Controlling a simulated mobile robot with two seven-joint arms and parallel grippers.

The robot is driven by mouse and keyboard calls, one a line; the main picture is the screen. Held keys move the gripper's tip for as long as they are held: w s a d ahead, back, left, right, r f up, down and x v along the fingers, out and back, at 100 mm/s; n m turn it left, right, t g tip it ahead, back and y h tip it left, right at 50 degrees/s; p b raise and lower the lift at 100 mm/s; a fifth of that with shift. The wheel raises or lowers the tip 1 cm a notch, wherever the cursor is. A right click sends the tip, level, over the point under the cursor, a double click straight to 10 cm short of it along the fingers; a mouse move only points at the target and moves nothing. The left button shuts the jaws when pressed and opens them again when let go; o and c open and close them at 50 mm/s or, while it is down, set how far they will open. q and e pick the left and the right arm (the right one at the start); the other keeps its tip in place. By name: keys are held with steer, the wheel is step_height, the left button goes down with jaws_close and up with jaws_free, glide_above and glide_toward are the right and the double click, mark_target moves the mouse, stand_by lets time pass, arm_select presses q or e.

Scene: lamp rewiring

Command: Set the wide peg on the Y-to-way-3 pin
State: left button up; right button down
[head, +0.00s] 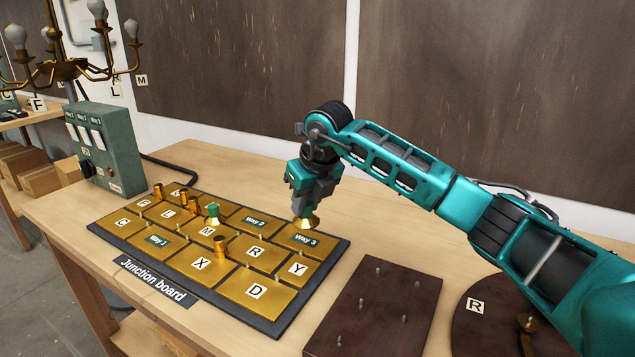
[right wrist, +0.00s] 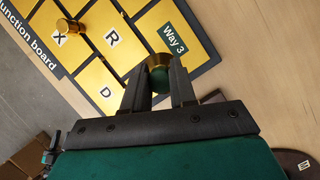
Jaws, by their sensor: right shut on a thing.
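My right gripper (head: 307,203) is shut on the wide peg (head: 307,222), which has a flared brass base and a green top. The peg is held upright at the Way 3 tile (head: 303,239), by the far right edge of the junction board (head: 334,262). It also shows between the fingers in the right wrist view (right wrist: 159,70). The Y tile (head: 297,269) lies nearer, next to the Way 3 tile. I cannot make out the pin between these tiles, nor whether the peg touches the board. My left gripper is not in view.
Several brass pegs, such as one by X (head: 220,246), and a green-topped peg (head: 212,213) stand on the board. A dark pin block (head: 375,310) and a round dark plate (head: 476,330) lie to the right. A switch box (head: 108,150) stands left.

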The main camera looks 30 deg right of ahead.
mark_target(304, 224)
steer(key=shift+w+a+f, duration=0.45)
steer(key=shift+a, duration=0.05)
steer(key=shift+s+f+b, duration=0.15)
steer(key=shift+f+b, duration=0.55)
steer(key=shift+f, duration=0.05)
step_height(304, 224, down, 4)
steer(key=b, duration=0.3)
steer(key=shift+f, duration=0.25)
steer(key=shift+f+b, duration=0.3)
steer(key=shift+f+b, duration=0.4)
steer(key=shift+f, duration=0.15)
steer(key=c, duration=0.8)
jaws_free()
